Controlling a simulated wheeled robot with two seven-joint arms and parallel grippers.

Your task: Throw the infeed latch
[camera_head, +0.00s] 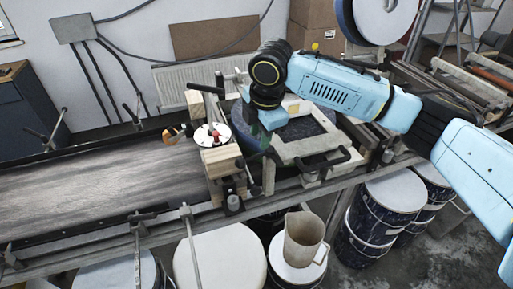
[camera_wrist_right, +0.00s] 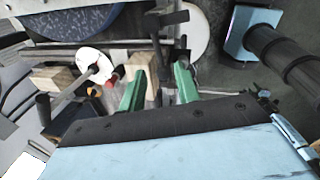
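A white round plate with a red-tipped part (camera_head: 213,134), which may be the infeed latch, sits on wooden blocks at the conveyor's right end. In the right wrist view the white plate (camera_wrist_right: 92,64) is left of my fingers, with a pale bar across it and a red tip beside the left finger. My right gripper (camera_wrist_right: 160,72) has its two green fingers apart. A dark upright bar (camera_wrist_right: 158,42) shows between and beyond them; I cannot tell whether they touch it. In the head view my right wrist hides most of the gripper. My left gripper is not in view.
The grey conveyor belt (camera_head: 100,188) runs left, with clamp rods along its edges. A pale frame (camera_head: 310,143) with a dark panel lies right of the blocks. A beige jug (camera_head: 302,236) and several drums (camera_head: 385,212) stand below the rail.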

